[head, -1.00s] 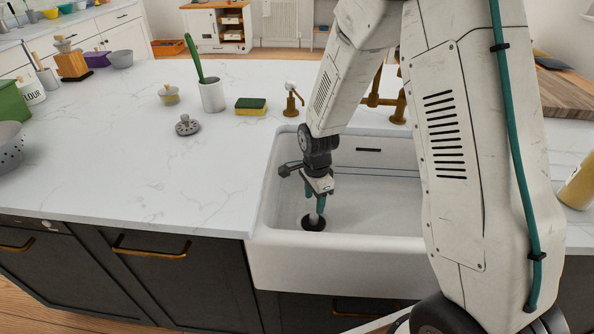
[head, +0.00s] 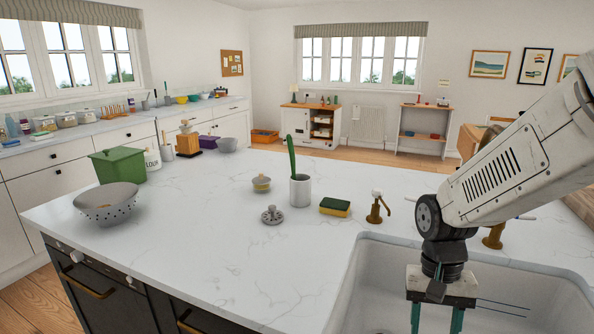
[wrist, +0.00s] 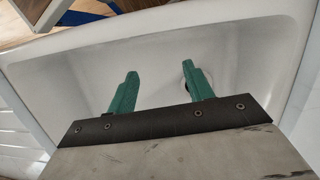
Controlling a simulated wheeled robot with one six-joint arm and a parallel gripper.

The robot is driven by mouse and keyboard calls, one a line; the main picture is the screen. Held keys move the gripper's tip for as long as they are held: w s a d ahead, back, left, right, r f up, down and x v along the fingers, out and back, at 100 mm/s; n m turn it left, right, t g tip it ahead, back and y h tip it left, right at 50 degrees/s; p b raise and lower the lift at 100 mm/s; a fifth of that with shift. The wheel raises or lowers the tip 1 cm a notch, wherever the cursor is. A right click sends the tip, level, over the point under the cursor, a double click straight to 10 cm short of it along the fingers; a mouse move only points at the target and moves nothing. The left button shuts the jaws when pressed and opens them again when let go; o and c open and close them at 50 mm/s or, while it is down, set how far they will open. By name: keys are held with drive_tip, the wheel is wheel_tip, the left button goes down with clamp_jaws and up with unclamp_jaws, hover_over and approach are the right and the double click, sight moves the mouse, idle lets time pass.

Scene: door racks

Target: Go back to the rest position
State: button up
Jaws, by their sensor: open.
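My gripper (head: 436,316) hangs pointing down over the white sink (head: 372,287) at the lower right of the head view. Its two green fingers are apart with nothing between them; their tips are cut off by the frame's bottom edge. In the wrist view my gripper (wrist: 160,80) shows both green fingers spread and empty above the white sink basin (wrist: 240,45). A dark spot by the right finger may be the drain, partly hidden.
On the white counter (head: 200,240) left of the sink stand a sponge (head: 335,207), a white cup with a green-handled brush (head: 300,190), a grey strainer (head: 271,215) and a colander (head: 107,204). A brass dispenser (head: 376,208) and tap (head: 493,237) stand behind the sink.

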drive_tip(key=s+d+r+n+t, duration=0.1)
drive_tip(key=s+r+n+t, duration=0.2)
drive_tip(key=s+r, duration=1)
drive_tip(key=shift+s+d+r+n+t, duration=0.25)
drive_tip(key=shift+r+n+t, duration=0.15)
drive_tip(key=shift+r+t, duration=0.15)
